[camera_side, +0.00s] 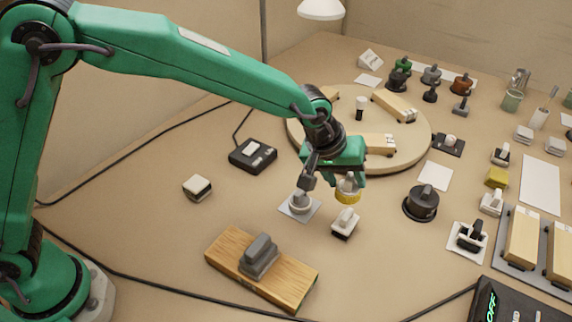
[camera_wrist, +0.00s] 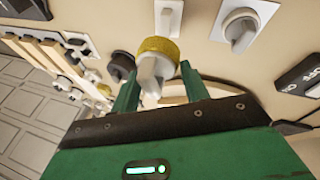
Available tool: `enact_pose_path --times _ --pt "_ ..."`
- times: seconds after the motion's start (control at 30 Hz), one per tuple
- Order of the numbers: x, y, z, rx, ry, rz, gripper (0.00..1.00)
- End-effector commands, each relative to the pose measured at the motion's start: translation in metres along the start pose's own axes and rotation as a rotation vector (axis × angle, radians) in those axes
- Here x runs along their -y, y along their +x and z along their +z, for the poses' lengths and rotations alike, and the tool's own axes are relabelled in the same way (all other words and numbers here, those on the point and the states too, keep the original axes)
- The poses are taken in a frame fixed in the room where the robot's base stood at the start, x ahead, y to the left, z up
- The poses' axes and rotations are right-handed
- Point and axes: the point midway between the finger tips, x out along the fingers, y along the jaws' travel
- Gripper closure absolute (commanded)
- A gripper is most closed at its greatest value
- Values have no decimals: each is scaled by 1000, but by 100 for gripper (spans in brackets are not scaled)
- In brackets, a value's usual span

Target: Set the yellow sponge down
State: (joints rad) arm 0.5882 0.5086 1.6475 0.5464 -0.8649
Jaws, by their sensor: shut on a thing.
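The yellow sponge (camera_side: 348,196) shows as a round yellow pad with a pale grey grip. My gripper (camera_side: 338,181) points down and is shut on the grip. In the wrist view the sponge's yellow pad (camera_wrist: 158,46) faces away from my gripper (camera_wrist: 157,84), with the grey grip between the two green fingers. In the side view the pad appears just above the bench, behind a small white switch (camera_side: 344,221). The exact gap under it cannot be told.
A white-plated knob (camera_side: 300,203) stands close left of the sponge. A round wooden board (camera_side: 414,149) lies behind. A black knob (camera_side: 421,203) and a separate yellow block (camera_side: 497,177) are to the right. A wooden plank with a grey handle (camera_side: 292,290) lies in front.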

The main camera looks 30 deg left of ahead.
Motion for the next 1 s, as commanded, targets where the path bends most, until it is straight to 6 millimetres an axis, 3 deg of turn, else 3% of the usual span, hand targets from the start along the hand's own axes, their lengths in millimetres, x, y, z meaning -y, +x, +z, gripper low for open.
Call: enact_pose_path --times 0.03,0.2,0.5,0.77,1.0 --pt "19 -3 -13 -12 -31 -11 77" --pt "75 -12 -46 -49 -120 -42 77" --pt "178 -34 -82 -112 -278 -98 77" --pt "265 -58 -94 -166 -414 -148 77" --pt "342 -82 -89 -214 -541 -195 77"
